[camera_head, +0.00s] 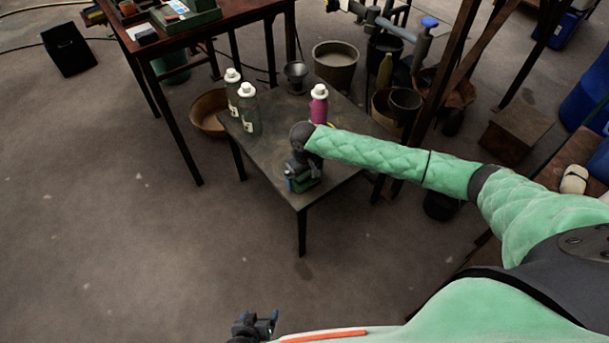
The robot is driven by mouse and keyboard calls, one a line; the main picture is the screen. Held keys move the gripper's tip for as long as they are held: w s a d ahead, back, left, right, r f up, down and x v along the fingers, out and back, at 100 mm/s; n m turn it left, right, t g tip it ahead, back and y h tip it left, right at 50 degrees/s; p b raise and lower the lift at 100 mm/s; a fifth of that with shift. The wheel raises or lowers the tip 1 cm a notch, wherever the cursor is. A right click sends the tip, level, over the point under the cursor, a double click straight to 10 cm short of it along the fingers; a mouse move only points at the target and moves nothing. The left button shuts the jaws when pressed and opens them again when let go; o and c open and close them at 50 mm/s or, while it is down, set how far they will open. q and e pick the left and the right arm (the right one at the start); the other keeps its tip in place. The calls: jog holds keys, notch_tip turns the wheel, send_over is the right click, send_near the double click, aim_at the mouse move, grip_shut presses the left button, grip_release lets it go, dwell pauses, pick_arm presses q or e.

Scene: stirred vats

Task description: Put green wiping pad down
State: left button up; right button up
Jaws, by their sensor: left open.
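The green wiping pad (303,185) is at the front part of the small dark table, right under my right gripper (298,181). The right gripper points down at it, and its wrist hides most of the fingers. I cannot tell whether the fingers are closed on the pad or whether the pad rests fully on the tabletop. My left gripper (257,322) is low at the bottom edge of the view, away from the table, open and empty.
On the small table (275,160) stand two white-capped bottles (249,108), a pink bottle (318,104) and a small dark pot (296,75). Buckets (335,62) stand behind it. A taller wooden table (200,40) is at the back left.

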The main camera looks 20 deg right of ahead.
aim_at(304, 175)
notch_tip(304, 175, up, 12)
dwell(0.7)
jog(key=shift+r, duration=0.1)
